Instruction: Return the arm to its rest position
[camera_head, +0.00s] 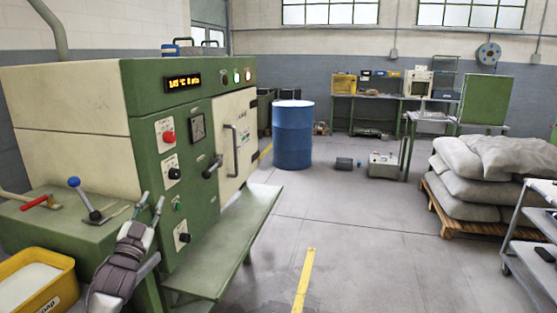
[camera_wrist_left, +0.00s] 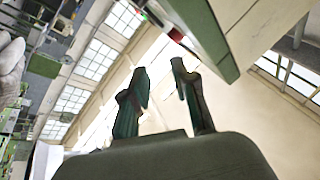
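My left gripper (camera_head: 152,200) is in front of the green machine (camera_head: 165,110), pointing up, with its dark wrist below it. In the left wrist view my left gripper (camera_wrist_left: 160,72) shows two fingers apart with nothing between them, so it is open and empty. The gripper stands close to the machine's control panel and the blue-knobbed lever (camera_head: 74,182); I cannot tell whether it touches anything. My right arm and gripper are not in view.
A yellow tub (camera_head: 68,262) is at the lower left. A green shelf (camera_head: 235,240) juts from the machine. A blue barrel (camera_head: 292,135), stacked sacks (camera_head: 470,182) on a pallet and a cart (camera_head: 515,245) stand further right.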

